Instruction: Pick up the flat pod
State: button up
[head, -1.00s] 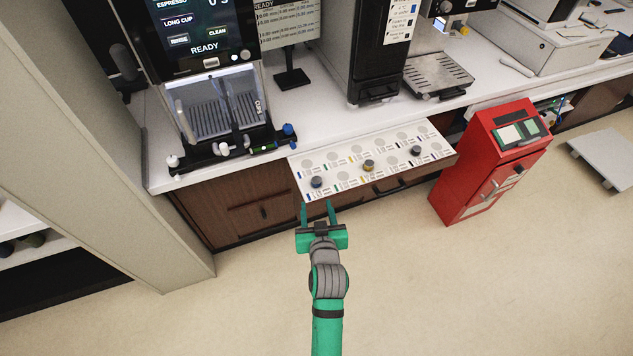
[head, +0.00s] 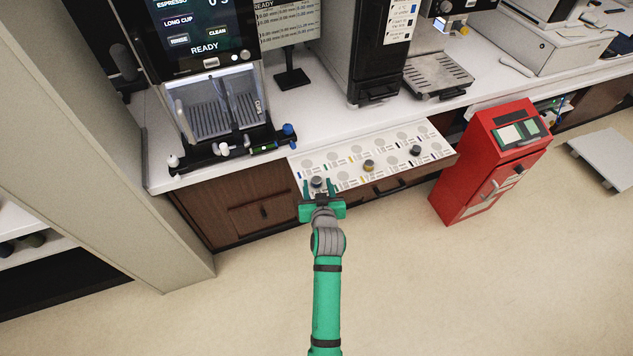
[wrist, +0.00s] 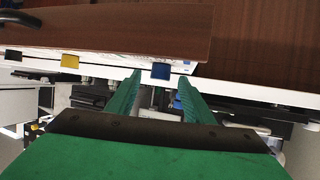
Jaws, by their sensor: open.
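In the wrist view, a blue square piece (wrist: 160,70) shows between my open fingers (wrist: 160,85), and a yellow piece (wrist: 70,61) lies to the left.
The white board (head: 345,186) juts from the counter above brown drawers. A coffee machine (head: 205,50) stands behind on the left, a black machine (head: 365,60) behind centre. A red bin (head: 470,180) stands right of the board. The floor in front is clear.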

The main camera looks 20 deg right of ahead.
jog(key=shift+x, duration=0.75)
jog(key=shift+c, duration=0.5)
jog(key=c, duration=1)
jog(key=shift+r, duration=0.15)
